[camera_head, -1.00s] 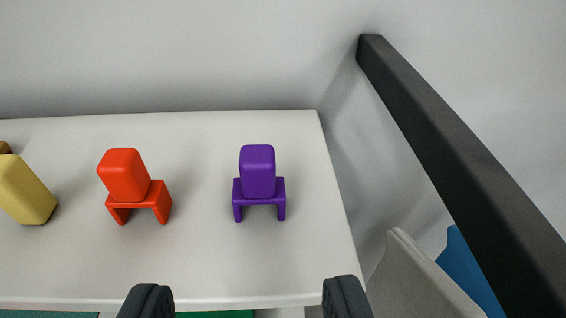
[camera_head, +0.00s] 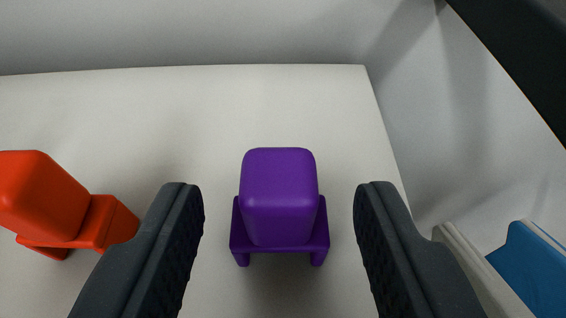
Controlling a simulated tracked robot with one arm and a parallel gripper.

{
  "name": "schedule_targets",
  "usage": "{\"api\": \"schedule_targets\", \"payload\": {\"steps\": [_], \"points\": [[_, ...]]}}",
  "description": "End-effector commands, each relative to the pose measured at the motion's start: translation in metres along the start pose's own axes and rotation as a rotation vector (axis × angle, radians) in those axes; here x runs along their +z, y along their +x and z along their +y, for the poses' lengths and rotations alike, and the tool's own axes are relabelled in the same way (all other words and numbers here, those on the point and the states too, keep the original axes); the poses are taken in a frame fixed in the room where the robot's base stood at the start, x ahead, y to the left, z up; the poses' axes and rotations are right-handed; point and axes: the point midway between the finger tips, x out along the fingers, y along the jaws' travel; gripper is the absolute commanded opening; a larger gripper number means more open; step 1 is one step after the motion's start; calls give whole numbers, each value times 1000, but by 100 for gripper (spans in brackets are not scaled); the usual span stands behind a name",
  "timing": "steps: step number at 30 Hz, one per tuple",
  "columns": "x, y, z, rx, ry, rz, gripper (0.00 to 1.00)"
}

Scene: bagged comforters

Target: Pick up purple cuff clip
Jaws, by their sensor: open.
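The purple cuff clip (camera_head: 279,200) stands upright on the white shelf, with a rounded block on top of a small legged base. My gripper (camera_head: 278,205) is open, with one dark finger to the left of the clip and one to the right. Gaps show between the clip and both fingers, so neither appears to touch it.
A red clip (camera_head: 60,210) stands close beside the left finger. The white shelf (camera_head: 210,110) is bare behind the purple clip and ends at a right edge. A dark bar (camera_head: 525,45) crosses the upper right. Grey and blue panels (camera_head: 535,265) stand at the lower right.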

Motion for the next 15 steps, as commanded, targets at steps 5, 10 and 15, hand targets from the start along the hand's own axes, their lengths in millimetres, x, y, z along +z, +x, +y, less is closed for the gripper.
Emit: {"api": "schedule_targets", "payload": {"steps": [5, 10, 15], "points": [[-5, 22, -1, -3, -2, -2, 45], [-4, 39, 0, -1, 0, -2, 45], [-4, 43, 0, -1, -1, -1, 45]]}}
